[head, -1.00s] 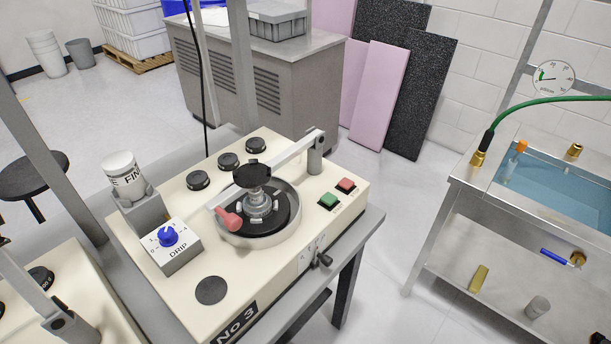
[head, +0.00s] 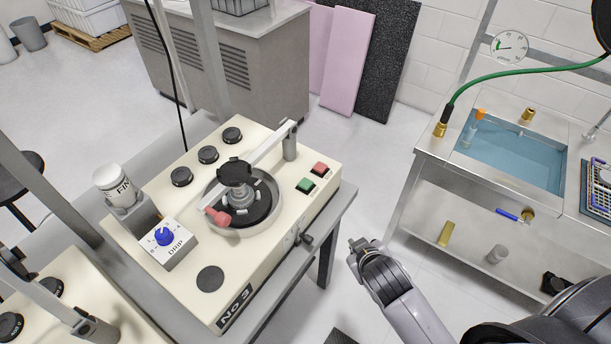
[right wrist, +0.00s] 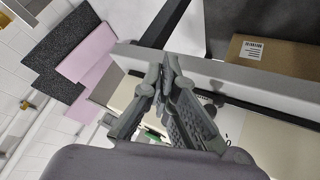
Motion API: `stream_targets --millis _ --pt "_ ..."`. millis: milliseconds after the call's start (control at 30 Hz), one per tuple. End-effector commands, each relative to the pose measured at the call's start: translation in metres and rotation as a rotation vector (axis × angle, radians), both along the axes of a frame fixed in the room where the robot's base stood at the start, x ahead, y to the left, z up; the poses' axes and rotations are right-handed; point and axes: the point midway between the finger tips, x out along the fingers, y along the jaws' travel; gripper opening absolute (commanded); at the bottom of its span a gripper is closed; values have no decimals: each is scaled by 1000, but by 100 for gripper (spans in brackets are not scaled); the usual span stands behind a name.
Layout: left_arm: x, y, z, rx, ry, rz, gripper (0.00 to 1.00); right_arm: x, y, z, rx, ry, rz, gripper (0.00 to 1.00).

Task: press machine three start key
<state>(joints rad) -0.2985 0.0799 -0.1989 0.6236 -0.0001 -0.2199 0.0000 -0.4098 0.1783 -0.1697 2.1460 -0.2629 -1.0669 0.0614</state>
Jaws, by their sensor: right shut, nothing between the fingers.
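Machine No 3 (head: 211,290) is a cream polishing unit on a grey bench in the head view. On its right side sit a green key (head: 306,186) and a red key (head: 320,168), both uncovered. No lettering on the keys is readable. My right gripper (head: 357,244) is in front and to the right of the machine, past its edge, apart from both keys. It is shut and empty. In the right wrist view its fingertips (right wrist: 166,62) are together. My left gripper is not in view.
A swing arm (head: 265,147) with a dark knob crosses the round plate beside the keys. A blue DRIP dial (head: 164,236) stands at the front left. A steel sink bench (head: 430,163) with a green hose (head: 500,78) is to the right. Open floor lies between the benches.

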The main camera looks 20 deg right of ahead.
Motion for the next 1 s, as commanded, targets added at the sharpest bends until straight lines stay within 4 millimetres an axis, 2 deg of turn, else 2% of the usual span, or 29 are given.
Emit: stream_targets --millis 33,233,367,567,700,833,933,1000 --pt "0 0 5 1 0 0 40 15 -4 25 -28 -67 8 0" --pt "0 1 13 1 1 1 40 67 -12 108 -157 -342 59 0" --pt "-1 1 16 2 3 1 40 98 -9 165 -253 -535 120 0" --pt "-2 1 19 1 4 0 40 134 16 253 -433 -848 283 0" --pt "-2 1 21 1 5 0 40 149 54 309 -596 -1071 479 0" --pt "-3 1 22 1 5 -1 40 154 103 338 -786 -1241 755 0" --pt "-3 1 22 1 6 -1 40 155 138 336 -933 -1304 999 0" --pt "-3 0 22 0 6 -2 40 156 156 323 -1032 -1304 1181 0"
